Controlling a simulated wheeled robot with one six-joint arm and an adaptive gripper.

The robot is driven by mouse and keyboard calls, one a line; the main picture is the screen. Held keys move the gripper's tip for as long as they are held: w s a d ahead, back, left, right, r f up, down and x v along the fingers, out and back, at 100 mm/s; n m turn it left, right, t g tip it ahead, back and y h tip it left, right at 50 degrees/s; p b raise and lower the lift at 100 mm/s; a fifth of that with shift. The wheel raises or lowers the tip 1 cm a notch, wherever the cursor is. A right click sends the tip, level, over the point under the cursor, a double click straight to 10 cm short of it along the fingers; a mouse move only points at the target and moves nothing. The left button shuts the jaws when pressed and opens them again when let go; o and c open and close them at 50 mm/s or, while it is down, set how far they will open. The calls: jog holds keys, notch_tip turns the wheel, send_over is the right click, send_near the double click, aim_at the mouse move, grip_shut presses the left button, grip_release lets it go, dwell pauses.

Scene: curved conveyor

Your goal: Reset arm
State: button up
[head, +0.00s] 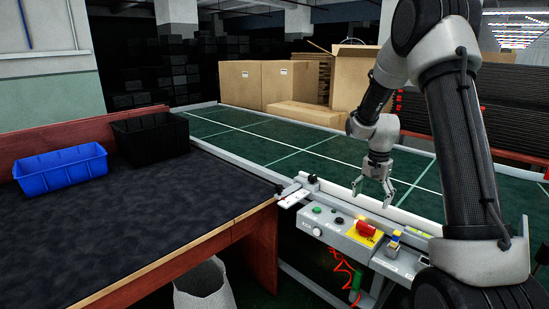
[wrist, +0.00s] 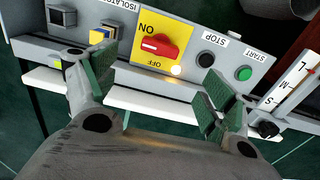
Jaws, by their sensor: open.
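My gripper (head: 373,192) hangs from my arm, fingers down, over the near edge of the green conveyor (head: 290,146). It is open and empty. A grey control panel (head: 330,232) runs along that edge, just in front of and below the gripper. In the wrist view my two fingers (wrist: 155,90) are spread apart, with the panel beyond them. Between them show a red rotary switch (wrist: 158,45) on a yellow plate marked ON and OFF, and a black stop button (wrist: 206,60).
A dark table (head: 150,215) at left bears a blue bin (head: 62,168) and a black bin (head: 150,137). Cardboard boxes (head: 262,84) stand behind the conveyor. A white waste bin (head: 203,288) is on the floor under the table edge. Red wires hang below the panel.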

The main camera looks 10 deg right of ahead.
jog(key=s+a+r+n+t, duration=0.1)
jog(key=s+a+r+n, duration=0.1)
jog(key=s+r, duration=0.5)
jog(key=s+a+r+n+t, duration=0.1)
jog(key=s+r+n, duration=0.3)
jog(key=s, duration=0.9)
jog(key=s+a+r+n+t, duration=0.2)
jog(key=s+a+r+n, duration=0.2)
jog(key=s+r, duration=0.6)
jog(key=shift+s, duration=0.5)
jog(key=shift+a+r, duration=0.15)
jog(key=shift+r, duration=0.1)
jog(key=shift+c, duration=0.2)
